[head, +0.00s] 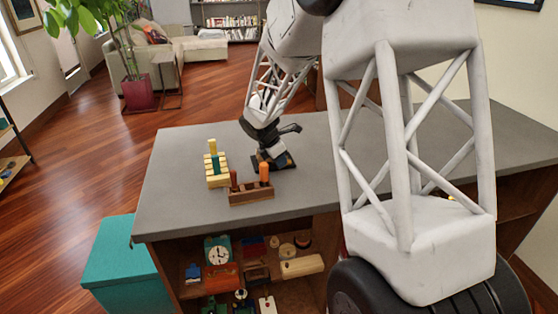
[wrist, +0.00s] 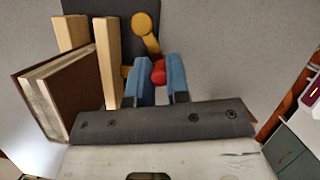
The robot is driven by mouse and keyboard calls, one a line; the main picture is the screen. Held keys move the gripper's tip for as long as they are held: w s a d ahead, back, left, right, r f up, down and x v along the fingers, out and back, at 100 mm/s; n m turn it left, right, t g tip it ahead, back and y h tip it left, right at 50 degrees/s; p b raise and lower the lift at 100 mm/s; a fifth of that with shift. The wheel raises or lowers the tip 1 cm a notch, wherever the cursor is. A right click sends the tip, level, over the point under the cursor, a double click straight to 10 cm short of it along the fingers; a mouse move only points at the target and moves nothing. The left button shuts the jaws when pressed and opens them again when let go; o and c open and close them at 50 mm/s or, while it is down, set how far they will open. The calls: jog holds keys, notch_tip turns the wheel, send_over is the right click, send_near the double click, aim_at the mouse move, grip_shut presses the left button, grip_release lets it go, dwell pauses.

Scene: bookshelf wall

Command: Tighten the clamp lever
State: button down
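The clamp shows in the wrist view as a dark plate (wrist: 118,12) with two pale wooden bars (wrist: 107,55) beside it. Its lever (wrist: 146,36) is yellow-orange, with a round end at the top and a red knob (wrist: 158,72) lower down. My gripper (wrist: 159,78) has blue fingers, one on each side of the red knob, and they look closed on it. In the head view my gripper (head: 264,155) is low over the dark clamp base (head: 287,162) on the grey table, hiding most of the lever.
On the grey table (head: 185,200), a yellow block rack (head: 217,172) with a teal peg stands left of my gripper. A brown holder (head: 250,194) with orange-topped pegs stands in front. The table's left end is clear.

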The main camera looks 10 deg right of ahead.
jog(key=shift+w+a+m, duration=0.15)
jog(key=shift+w+m, duration=0.1)
jog(key=shift+m, duration=0.45)
jog(key=shift+g, duration=0.3)
jog(key=c, duration=1.1)
grip_release()
jog(key=shift+r, duration=0.1)
jog(key=v, duration=0.7)
jog(key=shift+a+r, duration=0.2)
jog(key=shift+r, duration=0.05)
